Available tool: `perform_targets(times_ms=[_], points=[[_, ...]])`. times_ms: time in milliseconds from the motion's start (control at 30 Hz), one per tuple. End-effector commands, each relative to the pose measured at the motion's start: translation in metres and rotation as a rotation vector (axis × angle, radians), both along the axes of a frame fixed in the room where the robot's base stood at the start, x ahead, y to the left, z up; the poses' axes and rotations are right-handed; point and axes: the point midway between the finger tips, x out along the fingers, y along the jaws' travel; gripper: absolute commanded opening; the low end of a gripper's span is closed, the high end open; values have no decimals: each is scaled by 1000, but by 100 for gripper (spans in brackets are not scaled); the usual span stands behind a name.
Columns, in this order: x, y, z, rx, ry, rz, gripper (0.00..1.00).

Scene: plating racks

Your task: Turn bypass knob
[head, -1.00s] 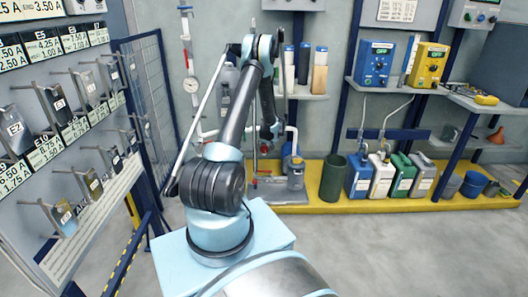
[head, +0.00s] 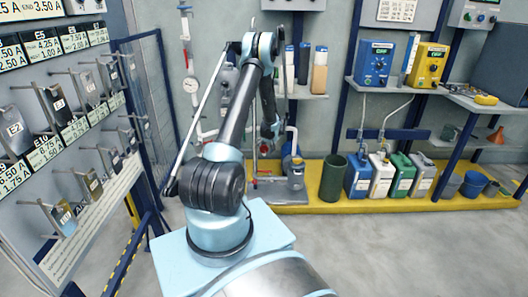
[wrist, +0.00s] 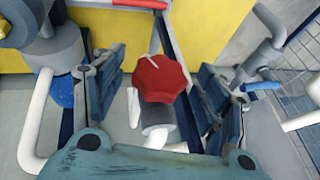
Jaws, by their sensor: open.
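The red lobed knob (wrist: 160,78) with a pale pointer mark sits on a grey-white valve body in the middle of the wrist view. My gripper (wrist: 158,95) is open, with one dark finger on each side of the knob.
A grey pump with pipes (wrist: 55,50) stands at the left in the wrist view. Grey pipes and a blue-handled valve (wrist: 262,86) are at the right, near a mesh fence. In the head view, several jugs (head: 383,175) and a green bin (head: 334,178) stand on the yellow plinth (head: 435,190).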

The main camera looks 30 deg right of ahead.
Motion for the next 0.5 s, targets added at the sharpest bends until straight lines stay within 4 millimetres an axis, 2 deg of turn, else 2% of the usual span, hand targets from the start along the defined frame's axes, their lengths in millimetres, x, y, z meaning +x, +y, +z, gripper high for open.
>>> perform_targets(times_ms=[500], points=[[-36,0,70,0,0,-1,67]])
